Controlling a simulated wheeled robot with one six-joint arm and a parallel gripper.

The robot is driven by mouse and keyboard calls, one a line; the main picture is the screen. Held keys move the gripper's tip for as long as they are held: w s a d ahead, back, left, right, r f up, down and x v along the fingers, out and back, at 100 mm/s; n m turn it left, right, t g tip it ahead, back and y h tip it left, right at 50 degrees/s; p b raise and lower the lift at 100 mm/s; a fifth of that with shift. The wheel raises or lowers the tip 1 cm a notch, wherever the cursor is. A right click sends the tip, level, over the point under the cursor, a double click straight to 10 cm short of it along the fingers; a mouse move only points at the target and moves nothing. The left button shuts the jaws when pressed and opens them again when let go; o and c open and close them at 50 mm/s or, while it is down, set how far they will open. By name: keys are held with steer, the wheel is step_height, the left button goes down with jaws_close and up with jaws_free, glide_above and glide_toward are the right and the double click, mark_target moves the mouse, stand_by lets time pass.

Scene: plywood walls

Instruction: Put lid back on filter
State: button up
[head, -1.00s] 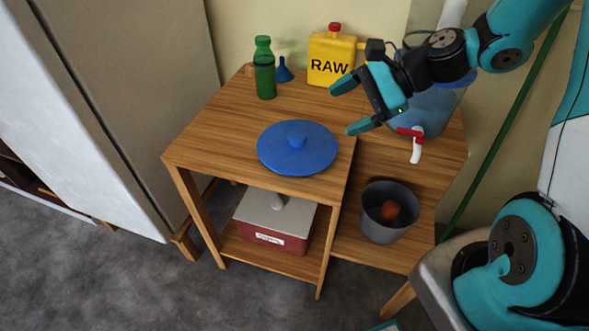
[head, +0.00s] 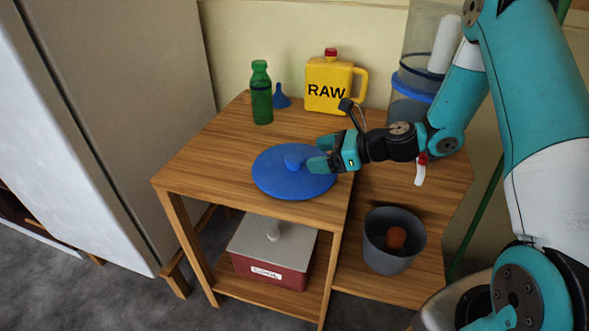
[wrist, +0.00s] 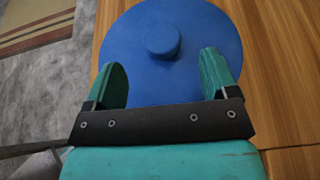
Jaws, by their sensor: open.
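The round blue lid (head: 290,183) with a short central knob lies flat on the wooden table. It also fills the upper middle of the wrist view (wrist: 175,75), where its knob (wrist: 161,39) sits just beyond the fingertips. My gripper (head: 318,155) is open and empty, over the right part of the lid close to the knob. Both fingers (wrist: 163,72) show apart in the wrist view, with nothing between them but the lid's surface below. The filter (head: 408,100), a clear bluish container with a blue rim and red tap, stands at the back right, partly hidden behind my arm.
A green bottle (head: 261,95), a small blue funnel (head: 281,97) and a yellow RAW jug (head: 328,85) stand at the table's back. A grey bucket (head: 391,256) with a reddish object sits lower right. A red box (head: 268,270) is on the shelf below.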

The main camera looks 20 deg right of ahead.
mark_target(298, 158)
steer(key=shift+x, duration=2.75)
steer(key=shift+d, duration=0.1)
steer(key=c, duration=1.1)
